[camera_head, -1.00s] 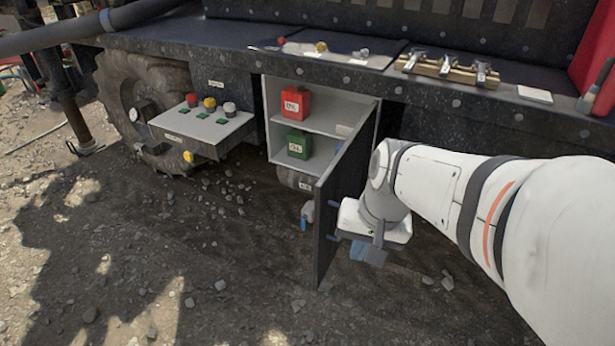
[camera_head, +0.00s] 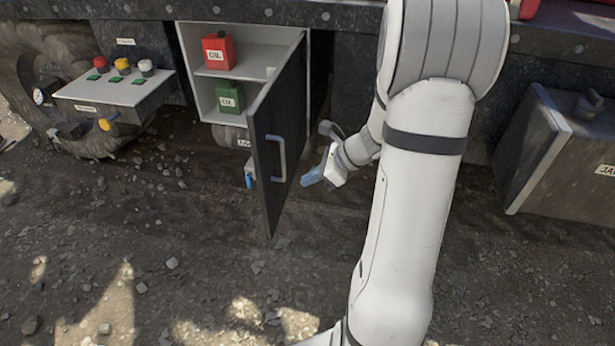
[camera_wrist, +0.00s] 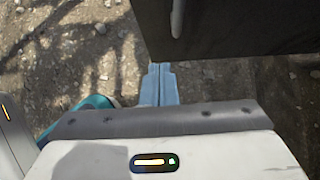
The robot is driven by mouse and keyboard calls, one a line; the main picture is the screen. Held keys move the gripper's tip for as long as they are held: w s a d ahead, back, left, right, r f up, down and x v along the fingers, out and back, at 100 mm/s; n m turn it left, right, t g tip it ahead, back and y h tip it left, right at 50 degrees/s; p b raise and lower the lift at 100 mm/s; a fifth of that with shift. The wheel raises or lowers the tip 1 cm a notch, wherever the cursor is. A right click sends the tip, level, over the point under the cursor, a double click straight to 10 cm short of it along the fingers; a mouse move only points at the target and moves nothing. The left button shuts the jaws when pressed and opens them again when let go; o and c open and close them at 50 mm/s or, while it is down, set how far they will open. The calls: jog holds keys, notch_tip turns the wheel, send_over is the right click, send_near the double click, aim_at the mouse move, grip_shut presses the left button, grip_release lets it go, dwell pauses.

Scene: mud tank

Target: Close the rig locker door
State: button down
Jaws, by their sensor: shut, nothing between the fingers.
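The rig locker (camera_head: 197,88) stands open under the rig deck. Its dark door (camera_head: 268,190) hangs from the locker's right side and stands out towards me, partly open. A grey bar handle (camera_head: 280,158) is on the door's outer face, near the free edge. My gripper (camera_head: 309,178) is just right of the door, on the handle side, with its blue fingers shut and empty. In the wrist view the shut fingers (camera_wrist: 158,85) point at the door (camera_wrist: 240,30), whose handle (camera_wrist: 177,18) shows above them. Whether the fingertips touch the door I cannot tell.
A red can (camera_head: 219,50) and a green can (camera_head: 229,98) sit on the locker shelves. A button panel (camera_head: 116,90) juts out at left. A dark box (camera_head: 545,150) stands at right. The gravel before the door is open.

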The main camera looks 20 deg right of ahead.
aim_at(269, 191)
jog(key=w+a+f, duration=0.1)
jog(key=a, duration=0.1)
jog(key=w+a+f+b, duration=0.1)
jog(key=a+f, duration=0.1)
jog(key=w+a+f, duration=0.1)
jog(key=w+a, duration=0.1)
jog(key=shift+w+a+f, duration=0.1)
jog(key=shift+a+f, duration=0.1)
jog(key=shift+f, duration=0.1)
jog(key=shift+w+a, duration=0.3)
